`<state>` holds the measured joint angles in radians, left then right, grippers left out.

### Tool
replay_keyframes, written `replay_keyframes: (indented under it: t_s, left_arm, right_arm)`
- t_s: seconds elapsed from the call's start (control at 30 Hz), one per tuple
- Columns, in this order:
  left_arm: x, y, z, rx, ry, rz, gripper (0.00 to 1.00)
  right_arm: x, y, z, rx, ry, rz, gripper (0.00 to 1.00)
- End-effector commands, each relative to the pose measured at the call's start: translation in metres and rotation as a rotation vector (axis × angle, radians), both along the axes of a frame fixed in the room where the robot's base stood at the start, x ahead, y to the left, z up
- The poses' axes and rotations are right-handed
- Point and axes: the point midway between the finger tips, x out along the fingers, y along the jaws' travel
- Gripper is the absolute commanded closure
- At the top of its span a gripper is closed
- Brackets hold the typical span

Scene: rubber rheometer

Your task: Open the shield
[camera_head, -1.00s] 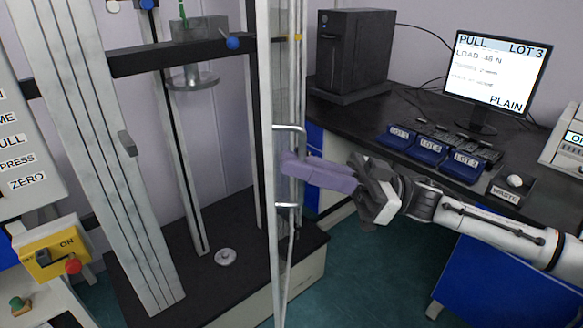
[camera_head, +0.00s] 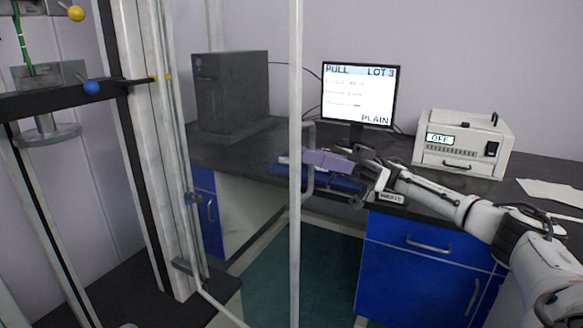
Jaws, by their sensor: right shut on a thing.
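The shield is a clear panel in a pale metal frame, and its upright edge (camera_head: 295,230) crosses the middle of the view. It stands swung out from the test machine's pale column (camera_head: 150,150), angled to the right. A grey bar handle (camera_head: 307,183) sits on this edge. My right gripper (camera_head: 312,158), with purple fingers, is shut on the handle, reaching in from the right. The exact finger contact is small and partly hidden. My left gripper is not in view.
A black bench holds a dark computer tower (camera_head: 230,95), a monitor (camera_head: 358,93) reading PULL, LOT 3, PLAIN, and a white box (camera_head: 462,143) reading OFF. Blue drawers (camera_head: 420,262) stand below my right arm. Green floor (camera_head: 270,275) is open beneath the shield.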

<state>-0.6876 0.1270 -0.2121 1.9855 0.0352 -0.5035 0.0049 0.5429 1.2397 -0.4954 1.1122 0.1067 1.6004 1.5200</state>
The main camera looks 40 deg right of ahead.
Motion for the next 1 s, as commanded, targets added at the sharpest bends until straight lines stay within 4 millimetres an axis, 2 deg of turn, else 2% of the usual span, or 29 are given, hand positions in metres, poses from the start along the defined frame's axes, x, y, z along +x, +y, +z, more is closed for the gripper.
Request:
replay_keyframes:
  t_s: [0.17,0.5,0.53,0.63,1.0]
  left_arm:
    - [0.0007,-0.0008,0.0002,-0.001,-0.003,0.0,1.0]
    - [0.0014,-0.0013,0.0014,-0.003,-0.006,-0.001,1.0]
    - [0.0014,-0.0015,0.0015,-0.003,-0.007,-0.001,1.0]
    - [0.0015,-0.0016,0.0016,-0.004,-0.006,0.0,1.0]
    - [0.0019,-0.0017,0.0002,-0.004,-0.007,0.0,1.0]
  right_arm:
    - [0.0009,-0.0083,0.0008,0.001,0.001,-0.01,1.0]
    - [0.0009,-0.0088,0.0012,0.001,0.001,-0.011,1.0]
    - [0.001,-0.0087,0.0012,0.001,0.001,-0.011,0.88]
    - [0.0006,-0.0084,0.0011,0.002,0.0,-0.009,0.72]
    - [-0.0004,-0.0121,-0.0016,0.001,-0.001,-0.01,0.72]
